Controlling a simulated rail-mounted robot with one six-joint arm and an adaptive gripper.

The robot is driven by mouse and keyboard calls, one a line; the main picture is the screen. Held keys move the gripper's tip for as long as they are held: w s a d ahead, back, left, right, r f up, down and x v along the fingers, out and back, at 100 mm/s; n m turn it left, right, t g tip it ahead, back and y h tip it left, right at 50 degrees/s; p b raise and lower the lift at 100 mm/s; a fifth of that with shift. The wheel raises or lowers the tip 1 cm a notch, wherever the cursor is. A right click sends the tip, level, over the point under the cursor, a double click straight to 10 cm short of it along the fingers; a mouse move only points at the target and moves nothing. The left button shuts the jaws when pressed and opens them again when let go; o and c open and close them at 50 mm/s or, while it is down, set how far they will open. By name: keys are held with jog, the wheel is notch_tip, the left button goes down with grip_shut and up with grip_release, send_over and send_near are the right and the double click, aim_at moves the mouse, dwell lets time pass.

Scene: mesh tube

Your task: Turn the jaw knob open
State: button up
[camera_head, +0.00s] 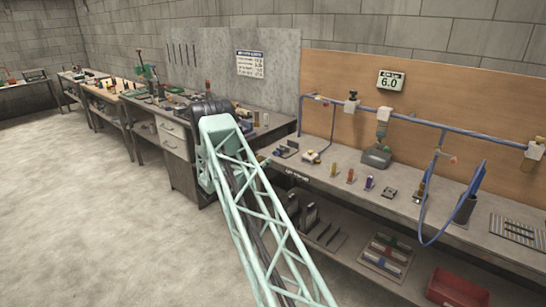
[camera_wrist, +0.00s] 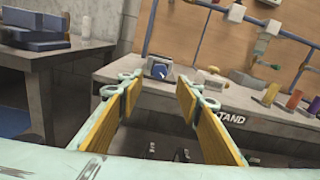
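A small grey block with a round blue knob (camera_wrist: 159,71) on its front sits near the front edge of the bench in the wrist view. The knob has a pale mark and looks like the jaw knob. In the head view a small dark and blue block (camera_head: 286,150), probably the same one, stands at the left of the bench. My gripper (camera_wrist: 160,84) is open and empty, its yellow-padded fingers spread wide. The knob shows between the fingertips, farther off and apart from them. In the head view I cannot make out the gripper's fingers beyond my arm.
A white fitting (camera_wrist: 211,80) lies right of the knob. Coloured cylinders (camera_head: 351,175) stand farther right along the bench. A blue hose loop (camera_head: 424,236) hangs over its front edge. Another bench (camera_wrist: 55,52) stands at the left, across a gap.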

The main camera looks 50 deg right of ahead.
aim_at(275, 153)
jog(key=d, duration=0.9)
jog(key=shift+s+b, duration=0.3)
jog(key=shift+b, duration=0.05)
jog(key=c, duration=0.8)
jog(key=shift+c, duration=0.2)
jog(key=shift+n, duration=0.4)
jog(key=shift+n, duration=2)
